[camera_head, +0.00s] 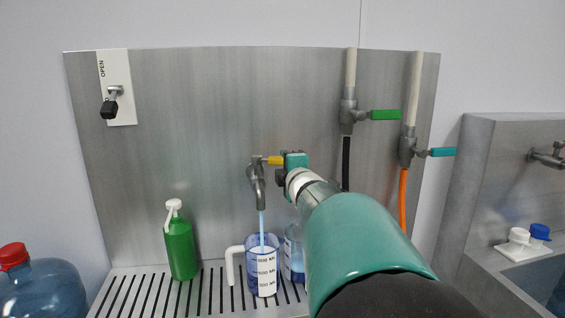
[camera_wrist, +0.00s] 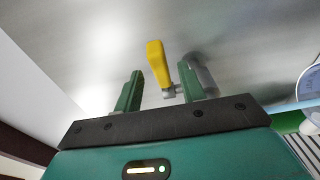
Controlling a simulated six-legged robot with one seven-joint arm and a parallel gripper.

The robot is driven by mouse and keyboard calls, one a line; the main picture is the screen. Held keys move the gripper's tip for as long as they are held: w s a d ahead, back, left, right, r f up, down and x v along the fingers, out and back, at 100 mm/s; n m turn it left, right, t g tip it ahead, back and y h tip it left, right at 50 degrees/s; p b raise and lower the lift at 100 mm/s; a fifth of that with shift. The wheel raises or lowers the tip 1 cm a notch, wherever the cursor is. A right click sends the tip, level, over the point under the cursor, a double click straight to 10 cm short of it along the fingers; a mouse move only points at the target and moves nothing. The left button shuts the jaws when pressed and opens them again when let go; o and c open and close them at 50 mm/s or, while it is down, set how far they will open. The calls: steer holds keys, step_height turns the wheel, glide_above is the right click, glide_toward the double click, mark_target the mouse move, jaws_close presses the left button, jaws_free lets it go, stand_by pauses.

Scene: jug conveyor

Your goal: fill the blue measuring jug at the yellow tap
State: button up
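The blue measuring jug (camera_head: 264,275) stands upright on the slotted drain tray (camera_head: 143,275), its white handle to the left. A blue stream of water falls from the metal tap (camera_head: 256,182) into the jug. The tap's yellow handle (camera_head: 274,160) points right, toward my gripper (camera_head: 290,162). In the wrist view, the yellow handle (camera_wrist: 157,64) lies between and beyond the two green fingers of my gripper (camera_wrist: 159,85). The fingers are apart, with space on both sides of the handle. The water level inside the jug is hard to read.
A green pump bottle (camera_head: 180,246) stands left of the jug, and a clear bottle (camera_head: 293,252) stands close on its right. Valves with a green lever (camera_head: 385,115) and a teal lever (camera_head: 441,152) hang at right. A black-knobbed lever (camera_head: 110,106) is at upper left.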

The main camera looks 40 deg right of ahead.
steer(key=v, duration=0.9)
steer(key=shift+s, duration=0.4)
steer(key=shift+a, duration=0.15)
stand_by(6.5)
